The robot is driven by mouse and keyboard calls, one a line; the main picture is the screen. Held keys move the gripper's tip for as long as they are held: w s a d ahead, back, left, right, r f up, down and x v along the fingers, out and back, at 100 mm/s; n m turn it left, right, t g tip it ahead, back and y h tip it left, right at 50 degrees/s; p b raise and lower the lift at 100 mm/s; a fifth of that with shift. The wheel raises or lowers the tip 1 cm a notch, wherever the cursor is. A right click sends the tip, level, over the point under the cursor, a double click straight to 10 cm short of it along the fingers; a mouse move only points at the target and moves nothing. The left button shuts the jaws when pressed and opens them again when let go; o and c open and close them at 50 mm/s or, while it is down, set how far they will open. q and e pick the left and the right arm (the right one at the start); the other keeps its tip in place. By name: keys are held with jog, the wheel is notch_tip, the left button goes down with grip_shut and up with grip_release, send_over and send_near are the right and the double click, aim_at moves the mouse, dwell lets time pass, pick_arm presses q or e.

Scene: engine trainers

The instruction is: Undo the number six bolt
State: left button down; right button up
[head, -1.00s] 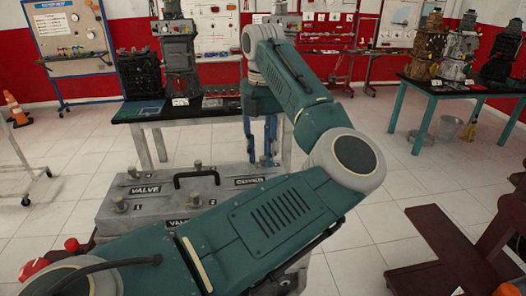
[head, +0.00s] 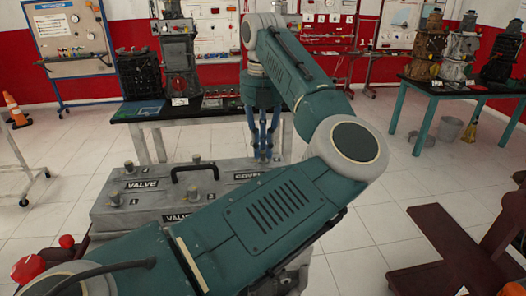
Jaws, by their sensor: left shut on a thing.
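The grey valve cover (head: 112,215) lies in front of the bench, with a black handle (head: 193,172) and "VALVE" and "COVER" labels. Bolts stand upright on it at the back left (head: 129,168), at the back middle (head: 196,160), and at the front left (head: 135,191) and front middle (head: 198,188). My left gripper (head: 263,154) points down over the cover's back right part, its blue fingers close together. It is shut on the number six bolt, which the fingers hide; its number cannot be read. My left arm hides the cover's front right. My right gripper is not in view.
A black-topped bench (head: 185,112) with engine parts stands just behind the cover. A teal-legged table (head: 470,87) with engines is at the back right. A dark red stand (head: 445,235) is at the right. White tiled floor between is clear.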

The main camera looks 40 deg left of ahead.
pick_arm(q)
jog(key=n+b, duration=0.1)
jog(key=n, duration=0.2)
jog(key=shift+n, duration=0.3)
jog(key=n, duration=0.2)
jog(key=shift+n+b, duration=0.3)
jog(key=shift+n, duration=0.1)
jog(key=n, duration=0.3)
jog(key=shift+n, duration=0.3)
jog(key=n, duration=0.3)
jog(key=shift+n, duration=0.4)
jog(key=n, duration=0.8)
jog(key=shift+r, duration=0.1)
jog(key=n+p, duration=0.1)
jog(key=n, duration=0.3)
jog(key=shift+n, duration=2.1)
